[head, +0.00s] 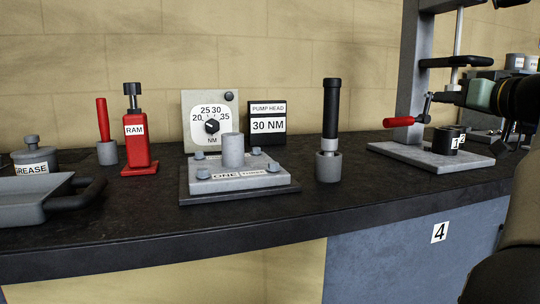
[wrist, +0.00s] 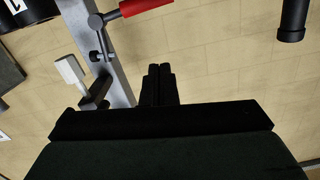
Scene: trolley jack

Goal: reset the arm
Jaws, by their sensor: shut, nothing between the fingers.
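My gripper (wrist: 159,72) is shut and empty, its two dark fingers side by side in the middle of the wrist view. In the head view my gripper (head: 441,97) reaches in from the right, at the press's lever. The press (head: 412,60) stands at the right of the bench, with a red-handled lever (head: 400,121). In the wrist view the red handle (wrist: 146,6) is at the top and the grey press column (wrist: 118,88) is left of my fingers. I cannot tell whether my fingers touch the press.
On the bench (head: 300,215) stand a red ram (head: 137,155), a dial gauge (head: 197,108), a pump head sign (head: 267,125), a bolted grey block (head: 235,183) and a black-handled tool (head: 331,110) in a holder. A grey tray (head: 30,205) is at left. The front strip is clear.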

